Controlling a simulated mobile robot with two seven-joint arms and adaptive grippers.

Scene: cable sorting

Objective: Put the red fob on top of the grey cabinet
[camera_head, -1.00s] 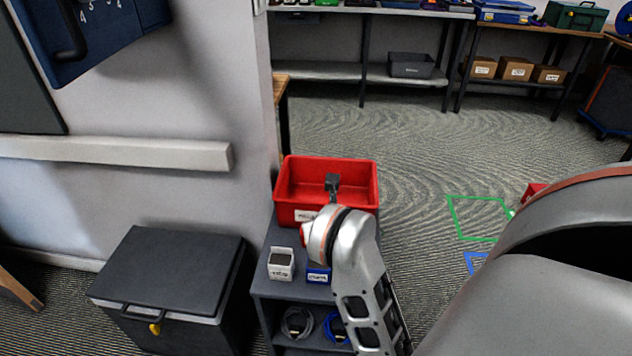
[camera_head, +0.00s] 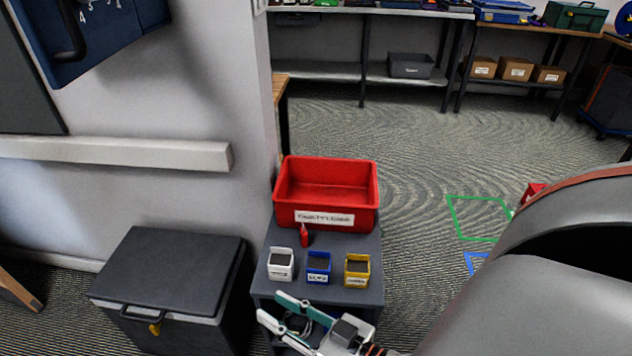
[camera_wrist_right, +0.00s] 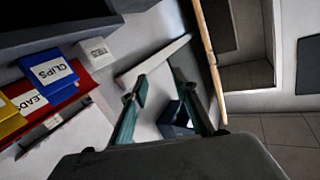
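The red fob (camera_head: 304,237) rests on top of the grey cabinet (camera_head: 345,246), just in front of the red bin and behind the small white bin. My right gripper (camera_head: 271,307) is open and empty at the cabinet's front edge, apart from the fob and nearer the camera. In the right wrist view my right gripper (camera_wrist_right: 158,74) shows its two teal fingers spread with nothing between them. I cannot make out the fob in that view. My left gripper is not in view.
A large red bin (camera_head: 327,219) stands at the cabinet's back. Small white (camera_head: 281,272), blue (camera_head: 318,275) and yellow (camera_head: 357,278) bins line its front. A dark-lidded box (camera_head: 170,270) stands on the floor at left. The cabinet top right of the fob is clear.

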